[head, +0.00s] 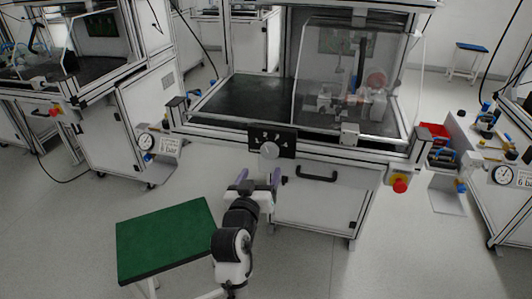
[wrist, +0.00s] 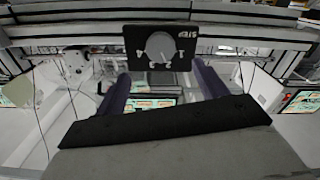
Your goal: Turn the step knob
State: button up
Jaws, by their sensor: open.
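The step knob (head: 269,150) is a round grey disc on a black plate (head: 289,136) with white markings, fixed to the front rail of the middle test bench. In the wrist view the knob (wrist: 160,46) shows face-on near the top centre, with its plate (wrist: 133,36) around it and the markings upside down. My gripper (head: 259,174) is open and empty, just below and in front of the knob in the head view. In the wrist view its two purple fingers (wrist: 160,70) stand apart, with the knob between and beyond their tips. No contact with the knob is visible.
A black drawer handle (head: 316,176) and a red-and-yellow emergency stop (head: 400,185) are right of the knob. A green-topped stool (head: 165,240) stands at lower left. A pressure gauge (head: 146,142) is on the left. The floor right of my arm is clear.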

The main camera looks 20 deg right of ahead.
aim_at(269, 153)
jog(key=p+x, duration=0.1)
jog(key=x, duration=0.8)
jog(key=shift+w+d, duration=0.15)
jog(key=shift+w, duration=0.1)
jog(key=shift+c, duration=0.3)
jog(key=c, duration=0.9)
jog(key=shift+m, duration=0.3)
jog(key=m+b, duration=0.3)
jog(key=shift+f+m, duration=0.15)
jog(key=shift+m, duration=0.15)
jog(key=shift+m+b, duration=1.75)
jog(key=shift+m, duration=0.55)
